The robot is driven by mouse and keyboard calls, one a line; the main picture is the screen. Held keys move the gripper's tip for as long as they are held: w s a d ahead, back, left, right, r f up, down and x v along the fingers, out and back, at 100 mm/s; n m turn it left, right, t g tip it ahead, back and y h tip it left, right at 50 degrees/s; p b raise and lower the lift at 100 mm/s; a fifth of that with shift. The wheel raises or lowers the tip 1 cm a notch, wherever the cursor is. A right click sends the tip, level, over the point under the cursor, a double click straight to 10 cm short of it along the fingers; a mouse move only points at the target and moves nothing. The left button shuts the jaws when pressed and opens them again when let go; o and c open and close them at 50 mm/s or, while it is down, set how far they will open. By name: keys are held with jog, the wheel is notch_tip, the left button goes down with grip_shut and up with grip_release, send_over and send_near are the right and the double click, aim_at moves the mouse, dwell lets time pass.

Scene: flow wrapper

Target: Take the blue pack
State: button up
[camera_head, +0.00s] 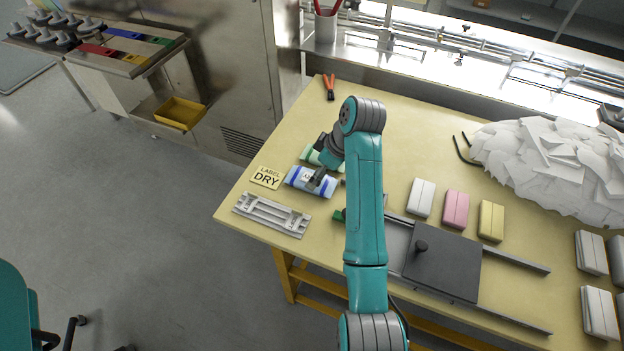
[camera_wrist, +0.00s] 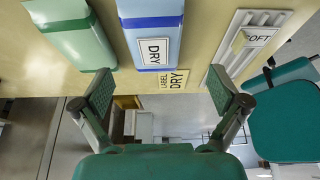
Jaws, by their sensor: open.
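The blue pack (camera_head: 296,178), pale blue with darker blue bands and a white label, lies on the table near its left end. In the wrist view the blue pack (camera_wrist: 150,20) shows its label reading DRY. My gripper (camera_head: 317,181) is over the pack's right part in the head view and partly hides it. In the wrist view my gripper (camera_wrist: 162,90) is open, its fingers apart with nothing between them. The pack's near end lies just beyond the fingertips, between their lines. I cannot tell the remaining height.
A green pack (camera_wrist: 85,40) lies beside the blue one. A yellow card (camera_head: 266,178) reading LABEL DRY and a grey slotted holder (camera_head: 270,214) lie on the other side. A dark sliding plate (camera_head: 442,262) and white, pink and yellow packs are to the right.

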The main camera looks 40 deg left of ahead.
jog(key=shift+w+x, duration=0.2)
jog(key=shift+x, duration=1.15)
jog(key=shift+w+x, duration=0.2)
jog(key=shift+x, duration=1.2)
jog(key=c, duration=0.9)
